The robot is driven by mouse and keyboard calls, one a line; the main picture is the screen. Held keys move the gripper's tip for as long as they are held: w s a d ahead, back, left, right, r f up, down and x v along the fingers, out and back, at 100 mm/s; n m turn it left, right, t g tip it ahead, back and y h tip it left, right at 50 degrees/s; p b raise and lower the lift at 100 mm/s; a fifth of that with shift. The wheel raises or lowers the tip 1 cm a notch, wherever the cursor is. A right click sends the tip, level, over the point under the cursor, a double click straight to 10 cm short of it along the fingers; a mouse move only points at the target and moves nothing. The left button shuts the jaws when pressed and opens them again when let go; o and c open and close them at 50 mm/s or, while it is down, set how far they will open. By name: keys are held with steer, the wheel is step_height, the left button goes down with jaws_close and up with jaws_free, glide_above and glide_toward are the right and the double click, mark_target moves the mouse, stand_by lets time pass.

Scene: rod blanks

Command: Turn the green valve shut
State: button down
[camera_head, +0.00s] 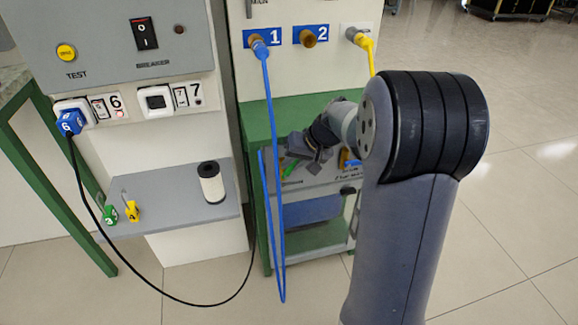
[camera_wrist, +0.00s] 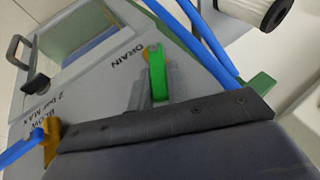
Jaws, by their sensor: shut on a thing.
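The green valve (camera_wrist: 157,72) has a flat green lever beside the word DRAIN on a grey panel in the wrist view. A sliver of its green (camera_head: 290,168) shows in the head view beside my gripper (camera_head: 298,155). In the wrist view, my gripper (camera_wrist: 158,91) has grey fingers on both sides of the lever and is shut on it. The lower end of the lever and the valve body are partly hidden by the fingers. I cannot tell from these views how far the valve is turned.
A yellow valve (camera_wrist: 51,140) with a blue hose sits by the BLOW label. A blue cable (camera_head: 268,120) hangs from socket 1, close to my gripper. A shelf (camera_head: 180,213) at left holds a white roll (camera_head: 211,184) and green and yellow tagged plugs. Open floor lies right.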

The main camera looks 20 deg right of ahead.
steer(key=d+f+m+y+b, duration=0.1)
steer(key=y+b, duration=0.1)
steer(key=y, duration=0.1)
steer(key=f+t+y+b, duration=0.1)
steer(key=y+b, duration=0.1)
steer(key=y, duration=0.1)
steer(key=d+f+m+y+b, duration=0.1)
steer(key=y+b, duration=0.1)
steer(key=y, duration=0.1)
steer(key=shift+d+f+m, duration=0.2)
steer(key=shift+d+m, duration=0.1)
steer(key=shift+f+m+t+y+b, duration=0.25)
steer(key=shift+y+b, duration=0.2)
steer(key=shift+y, duration=0.25)
steer(key=shift+f+m+t+y+b, duration=0.15)
steer(key=shift+f+t+y+b, duration=0.2)
steer(key=shift+y, duration=0.35)
steer(key=shift+r, duration=0.1)
steer(key=c, duration=1.4)
jaws_free()
steer(key=shift+o, duration=0.2)
steer(key=shift+r, duration=0.15)
step_height(320, 180, up, 10)
steer(key=p, duration=0.4)
